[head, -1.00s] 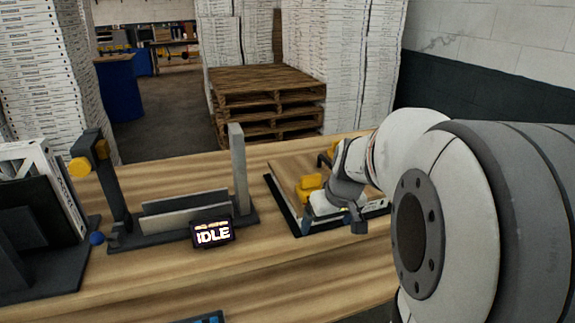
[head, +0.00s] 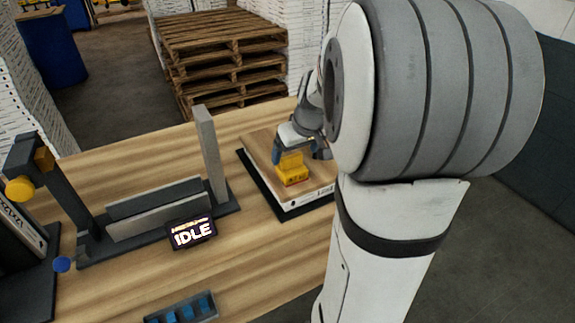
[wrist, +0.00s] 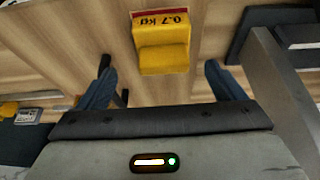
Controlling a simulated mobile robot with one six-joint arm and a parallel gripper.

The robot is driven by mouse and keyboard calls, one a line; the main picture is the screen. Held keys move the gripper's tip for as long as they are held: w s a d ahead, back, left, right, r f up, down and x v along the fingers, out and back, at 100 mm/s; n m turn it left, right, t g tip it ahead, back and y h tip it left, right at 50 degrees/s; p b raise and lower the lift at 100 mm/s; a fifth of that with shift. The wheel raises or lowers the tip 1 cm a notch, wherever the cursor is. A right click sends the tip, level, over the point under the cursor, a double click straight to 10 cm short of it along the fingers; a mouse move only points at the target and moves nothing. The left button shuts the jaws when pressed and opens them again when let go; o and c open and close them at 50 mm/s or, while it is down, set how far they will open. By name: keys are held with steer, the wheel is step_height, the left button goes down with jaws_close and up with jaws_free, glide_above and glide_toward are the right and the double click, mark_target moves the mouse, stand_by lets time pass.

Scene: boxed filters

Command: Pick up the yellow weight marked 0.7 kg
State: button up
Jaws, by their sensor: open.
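The yellow weight (head: 291,170) stands on a flat box with a wooden-looking top (head: 262,148) on the bench. In the wrist view the weight (wrist: 162,45) carries a red-edged label reading 0.7 kg, shown upside down. My gripper (wrist: 157,75) is open, with a blue-tipped finger on either side of the weight's near end and clear gaps between. In the head view my gripper (head: 303,148) is just above and behind the weight; my arm hides part of it.
A dark fixture with an upright grey post (head: 211,155) stands left of the box, with a display (head: 191,233) reading IDLE in front. A small tray with blue items (head: 182,308) lies at the front edge. Wooden pallets (head: 220,50) stand behind the bench.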

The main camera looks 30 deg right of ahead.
mark_target(292, 156)
steer(key=x, duration=0.5)
steer(key=shift+w+a+f+p, duration=0.15)
steer(key=shift+a+f+p, duration=0.05)
steer(key=shift+f+p, duration=0.2)
steer(key=shift+r, duration=0.1)
steer(key=c, duration=1.6)
steer(key=shift+r, duration=0.15)
